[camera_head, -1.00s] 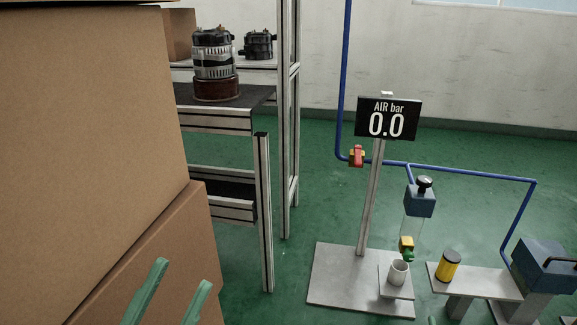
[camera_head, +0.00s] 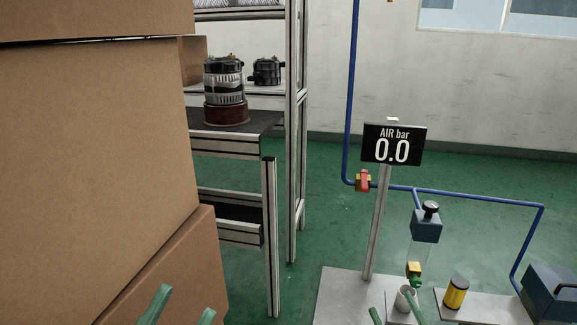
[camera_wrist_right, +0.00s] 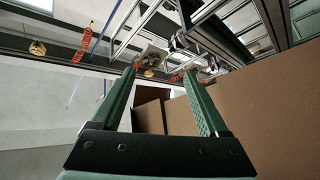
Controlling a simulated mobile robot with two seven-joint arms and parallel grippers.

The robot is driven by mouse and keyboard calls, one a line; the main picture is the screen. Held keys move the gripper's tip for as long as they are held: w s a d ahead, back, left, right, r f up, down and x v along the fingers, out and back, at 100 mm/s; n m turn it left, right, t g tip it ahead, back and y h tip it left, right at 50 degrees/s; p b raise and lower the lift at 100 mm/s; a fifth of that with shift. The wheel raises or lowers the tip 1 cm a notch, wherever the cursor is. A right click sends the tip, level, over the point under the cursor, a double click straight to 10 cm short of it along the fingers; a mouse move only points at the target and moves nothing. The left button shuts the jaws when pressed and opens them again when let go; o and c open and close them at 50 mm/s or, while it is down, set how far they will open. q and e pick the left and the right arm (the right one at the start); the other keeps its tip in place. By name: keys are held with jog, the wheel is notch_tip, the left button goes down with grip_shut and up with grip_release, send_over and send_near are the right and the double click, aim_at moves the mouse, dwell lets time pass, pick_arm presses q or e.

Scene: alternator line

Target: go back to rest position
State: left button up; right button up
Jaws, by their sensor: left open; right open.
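My left gripper (camera_head: 181,308) shows at the bottom edge of the head view as two green fingers, spread apart with nothing between them. It is in front of the lower cardboard box. My right gripper (camera_head: 394,312) shows as two green fingertips at the bottom edge, in front of the grey stand base. In the right wrist view the right gripper (camera_wrist_right: 162,70) has its two green fingers wide apart and holds nothing. The rest of both arms is out of the head view.
Large stacked cardboard boxes (camera_head: 95,140) fill the left. Beyond them is a metal-framed bench (camera_head: 268,230) with an alternator (camera_head: 224,85). The AIR bar display (camera_head: 393,144) reads 0.0. Blue piping (camera_head: 470,198) and a small blue unit (camera_head: 426,226) stand right. Green floor (camera_head: 320,225) lies between.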

jog(key=s+a+r+y, duration=0.4)
jog(key=s+r, duration=0.4)
jog(key=r, duration=0.3)
jog(key=s+a+r+y, duration=0.3)
jog(key=s+a+r, duration=0.2)
jog(key=s+r, duration=0.5)
jog(key=w+d+m+g+h+p, duration=0.1)
jog(key=w+d+m+h+p, duration=0.1)
jog(key=w+m+h+p, duration=0.45)
pick_arm(q)
jog(key=w+a+f+n+g+y+p, duration=0.3)
jog(key=w+n+y+p, duration=0.5)
jog(key=p, duration=0.6)
jog(key=s+a+f+n+g+y+p, duration=0.2)
jog(key=s+f+g+y+p, duration=0.2)
jog(key=s+g+p, duration=0.5)
jog(key=s+f+p, duration=0.1)
jog(key=p, duration=0.7)
jog(key=shift+s+a+y+p, duration=0.2)
jog(key=shift+s+y+p, duration=0.15)
jog(key=shift+y+p, duration=0.05)
pick_arm(e)
jog(key=s+d+f+m+g+h, duration=0.3)
jog(key=s+f+g+h, duration=0.3)
jog(key=g, duration=0.5)
notch_tip(320, 180, down, 3)
jog(key=shift+s+d+r+g, duration=0.15)
jog(key=shift+s+d+g, duration=0.15)
jog(key=shift+s+d, duration=0.25)
